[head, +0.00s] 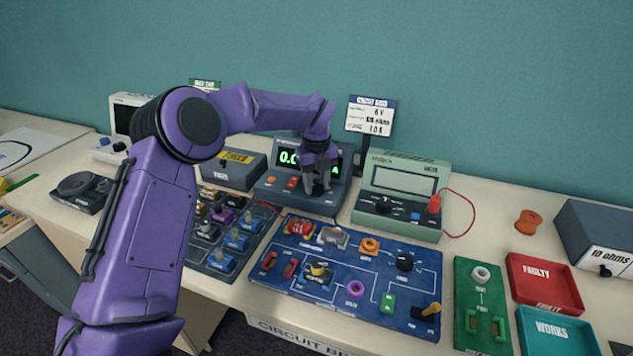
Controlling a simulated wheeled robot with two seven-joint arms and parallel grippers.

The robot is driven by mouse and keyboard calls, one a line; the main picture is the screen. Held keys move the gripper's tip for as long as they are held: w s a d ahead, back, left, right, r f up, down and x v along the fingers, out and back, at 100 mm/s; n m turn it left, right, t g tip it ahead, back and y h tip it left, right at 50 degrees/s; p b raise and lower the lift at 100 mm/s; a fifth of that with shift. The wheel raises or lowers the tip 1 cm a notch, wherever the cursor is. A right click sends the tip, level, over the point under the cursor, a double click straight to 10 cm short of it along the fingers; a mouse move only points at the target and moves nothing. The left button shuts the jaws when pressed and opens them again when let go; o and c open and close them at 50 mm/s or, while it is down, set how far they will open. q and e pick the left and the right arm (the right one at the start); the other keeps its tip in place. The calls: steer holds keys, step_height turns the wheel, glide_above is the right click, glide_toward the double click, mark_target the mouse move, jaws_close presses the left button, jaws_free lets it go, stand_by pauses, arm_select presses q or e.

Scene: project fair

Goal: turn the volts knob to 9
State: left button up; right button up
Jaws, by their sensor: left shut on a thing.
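The power supply (271,193) is a dark grey box with a lit green display, an orange button and a red button. The display (287,158) begins with "0."; its middle is covered by my left gripper. My left gripper (317,190) points down at the right part of the supply's front panel and is shut on a knob there. The knob itself is hidden by the fingers, so its label and pointer cannot be read. My right gripper is not in view.
A green meter (398,179) with a red lead stands just right of the gripper, and a small sign (371,115) behind. A blue circuit board (330,280) lies in front. A grey box (232,170) stands left. Red (520,290) and teal (533,350) trays lie right.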

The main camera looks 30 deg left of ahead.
arm_select(q)
steer(key=shift+m, duration=0.3)
steer(key=m+p, duration=0.1)
steer(key=m, duration=0.3)
steer(key=shift+m+p, duration=0.35)
steer(key=shift+m, duration=0.05)
steer(key=m+p, duration=0.2)
steer(key=m, duration=0.4)
steer(key=shift+r+p, duration=0.1)
steer(key=shift+p, duration=0.2)
steer(key=m+p, duration=0.2)
steer(key=m, duration=0.4)
steer(key=shift+m, duration=0.4)
steer(key=m+p, duration=0.2)
steer(key=m, duration=0.3)
steer(key=shift+m, duration=0.4)
steer(key=o, duration=1.1)
steer(key=shift+c, duration=0.2)
